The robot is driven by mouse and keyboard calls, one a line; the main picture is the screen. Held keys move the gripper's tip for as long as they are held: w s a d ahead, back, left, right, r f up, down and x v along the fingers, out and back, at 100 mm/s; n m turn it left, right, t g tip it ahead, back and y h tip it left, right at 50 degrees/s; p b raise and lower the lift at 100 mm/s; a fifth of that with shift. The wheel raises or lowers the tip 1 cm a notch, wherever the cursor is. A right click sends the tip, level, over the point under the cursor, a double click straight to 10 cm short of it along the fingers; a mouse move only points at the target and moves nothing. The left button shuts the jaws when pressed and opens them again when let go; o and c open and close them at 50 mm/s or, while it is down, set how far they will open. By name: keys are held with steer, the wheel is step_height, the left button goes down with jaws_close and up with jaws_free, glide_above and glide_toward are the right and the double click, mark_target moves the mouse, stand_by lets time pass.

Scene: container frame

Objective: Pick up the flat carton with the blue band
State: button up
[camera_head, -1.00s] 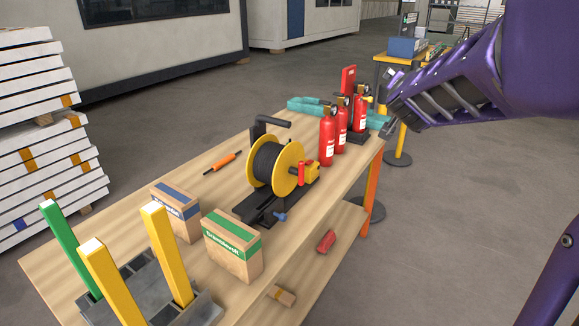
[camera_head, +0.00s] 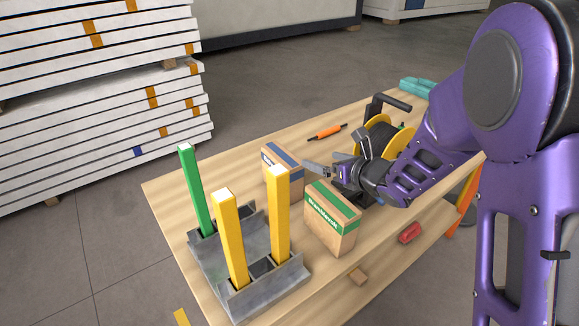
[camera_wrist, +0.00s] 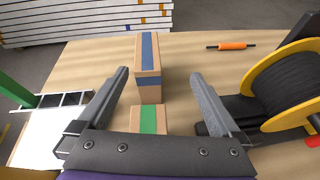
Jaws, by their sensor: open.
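The flat carton with the blue band (camera_head: 283,165) stands upright on the wooden table, partly hidden behind a yellow post in the head view. In the wrist view the blue-banded carton (camera_wrist: 148,66) stands ahead, about midway between my fingers and beyond their tips. My gripper (camera_head: 328,168) is open and empty, just right of the blue-banded carton and above the table. In the wrist view its two fingers (camera_wrist: 158,80) are spread wide. A second carton with a green band (camera_head: 332,218) stands nearer; its top (camera_wrist: 149,119) shows between my fingers.
A grey rack (camera_head: 262,290) with yellow and green posts stands left of the cartons. A yellow cable reel (camera_wrist: 292,85) is close to the right. An orange-handled tool (camera_head: 327,132) lies behind on clear tabletop (camera_head: 240,155). Stacked white panels (camera_head: 100,100) stand beyond the table.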

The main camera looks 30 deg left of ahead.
mark_target(285, 156)
steer(key=shift+s+a+f+n+g, duration=0.5)
steer(key=shift+s+a+f+n, duration=0.25)
steer(key=shift+n, duration=0.25)
steer(key=x, duration=0.3)
steer(key=p+x, duration=0.1)
steer(key=x, duration=0.7)
steer(key=shift+a+r, duration=0.15)
steer(key=shift+r, duration=0.15)
steer(key=shift+p+x, duration=0.75)
steer(key=shift+x, duration=2.25)
steer(key=shift+w+r, duration=0.15)
steer(key=shift+r, duration=0.15)
jaws_close()
